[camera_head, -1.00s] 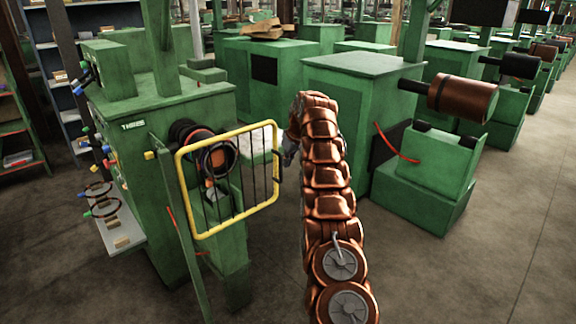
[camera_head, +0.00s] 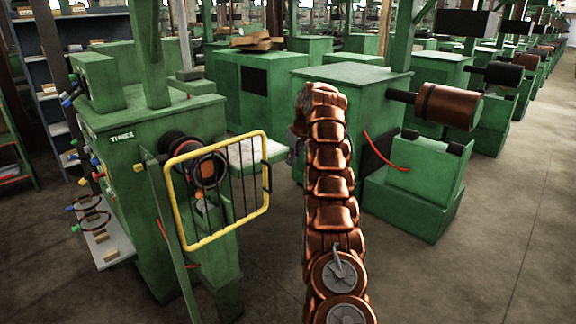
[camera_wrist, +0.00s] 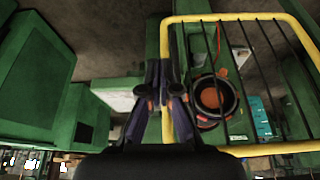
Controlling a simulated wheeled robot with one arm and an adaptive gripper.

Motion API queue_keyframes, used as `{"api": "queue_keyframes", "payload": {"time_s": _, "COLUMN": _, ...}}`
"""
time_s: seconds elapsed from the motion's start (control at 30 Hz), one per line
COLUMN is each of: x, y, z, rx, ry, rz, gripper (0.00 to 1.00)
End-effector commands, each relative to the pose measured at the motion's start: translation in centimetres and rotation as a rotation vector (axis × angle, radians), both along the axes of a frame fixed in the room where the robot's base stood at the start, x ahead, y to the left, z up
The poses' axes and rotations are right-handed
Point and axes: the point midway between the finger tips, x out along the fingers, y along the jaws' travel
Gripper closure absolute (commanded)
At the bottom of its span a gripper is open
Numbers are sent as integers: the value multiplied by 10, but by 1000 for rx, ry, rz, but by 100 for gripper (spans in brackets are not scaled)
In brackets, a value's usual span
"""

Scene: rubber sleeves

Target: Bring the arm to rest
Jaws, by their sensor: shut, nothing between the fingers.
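My arm (camera_head: 330,190) is raised in front of me in the head view, its copper-coloured links stacked upright. My gripper (camera_wrist: 160,75) is shut and empty in the wrist view. In the head view only a small grey part of it shows at the left of the arm's top; the rest is hidden behind the arm. The yellow-framed guard (camera_head: 265,180) of the green machine marked THREE (camera_head: 120,150) stands left of the arm, with a gap between them. In the wrist view the guard (camera_wrist: 225,18) lies right of the fingers.
A pale shelf (camera_head: 250,152) sticks out behind the guard. A dark reel (camera_head: 190,150) sits left of it. A green machine with a copper roller (camera_head: 450,105) stands to the right of the arm. The floor (camera_head: 480,270) at the front right is clear.

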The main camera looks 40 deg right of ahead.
Motion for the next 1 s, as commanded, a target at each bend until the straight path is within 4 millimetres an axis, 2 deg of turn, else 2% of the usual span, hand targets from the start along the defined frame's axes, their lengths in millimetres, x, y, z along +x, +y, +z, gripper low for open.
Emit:
{"api": "queue_keyframes", "payload": {"time_s": 0.03, "x": -3, "y": -1, "z": 13, "rx": 0, "ry": 0, "rz": 0, "gripper": 100}}
{"api": "queue_keyframes", "payload": {"time_s": 0.2, "x": -10, "y": -4, "z": 27, "rx": 0, "ry": 2, "rz": 0, "gripper": 100}}
{"api": "queue_keyframes", "payload": {"time_s": 0.43, "x": -11, "y": -4, "z": 29, "rx": 2, "ry": 3, "rz": 1, "gripper": 100}}
{"api": "queue_keyframes", "payload": {"time_s": 0.57, "x": -11, "y": 5, "z": 32, "rx": 10, "ry": 9, "rz": 0, "gripper": 100}}
{"api": "queue_keyframes", "payload": {"time_s": 0.67, "x": -12, "y": 21, "z": 41, "rx": 22, "ry": 18, "rz": -1, "gripper": 100}}
{"api": "queue_keyframes", "payload": {"time_s": 1.0, "x": -29, "y": 98, "z": 66, "rx": 79, "ry": 86, "rz": -18, "gripper": 100}}
